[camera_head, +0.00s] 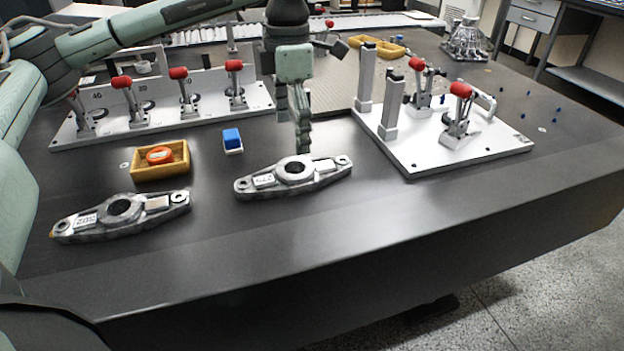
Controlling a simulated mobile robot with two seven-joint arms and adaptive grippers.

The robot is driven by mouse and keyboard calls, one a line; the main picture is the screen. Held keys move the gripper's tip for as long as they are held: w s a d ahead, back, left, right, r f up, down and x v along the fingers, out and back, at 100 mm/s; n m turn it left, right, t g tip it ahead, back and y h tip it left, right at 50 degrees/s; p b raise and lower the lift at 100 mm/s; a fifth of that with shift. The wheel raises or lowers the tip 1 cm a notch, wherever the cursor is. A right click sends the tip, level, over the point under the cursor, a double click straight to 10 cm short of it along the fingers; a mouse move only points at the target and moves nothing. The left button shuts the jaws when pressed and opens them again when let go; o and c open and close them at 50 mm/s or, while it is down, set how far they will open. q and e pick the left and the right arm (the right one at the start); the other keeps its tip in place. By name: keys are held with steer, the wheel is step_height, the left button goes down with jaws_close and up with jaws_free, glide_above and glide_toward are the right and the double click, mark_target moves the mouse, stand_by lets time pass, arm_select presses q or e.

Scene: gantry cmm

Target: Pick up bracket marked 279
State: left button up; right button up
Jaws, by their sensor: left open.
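A grey metal bracket (322,176) lies flat near the table's front edge, with a round hub in its middle and a small label whose digits look like 279, though they are small. A second, similar bracket (158,205) lies to its left; its label seems to read 202 or 282. My left gripper (303,148) comes down from above, its fingers pointing down just behind and over the hub of the middle bracket. It is open and holds nothing. I cannot tell if it touches the bracket. My right gripper is not in view.
A yellow tray (146,174) with an orange round item and a blue-and-white block (232,140) sit behind the brackets. White fixture plates with red-handled clamps stand at back left (207,119) and right (416,159). The dark table (290,230) is clear in front.

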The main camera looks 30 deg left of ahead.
mark_target(295, 161)
arm_select(q)
step_height(295, 161, down, 7)
steer(key=shift+d+r, duration=0.1)
steer(key=shift+r, duration=0.1)
steer(key=shift+f, duration=0.55)
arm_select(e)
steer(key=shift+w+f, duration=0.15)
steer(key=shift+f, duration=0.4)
arm_select(q)
steer(key=c, duration=1.7)
steer(key=shift+r, duration=0.1)
steer(key=shift+c, duration=0.2)
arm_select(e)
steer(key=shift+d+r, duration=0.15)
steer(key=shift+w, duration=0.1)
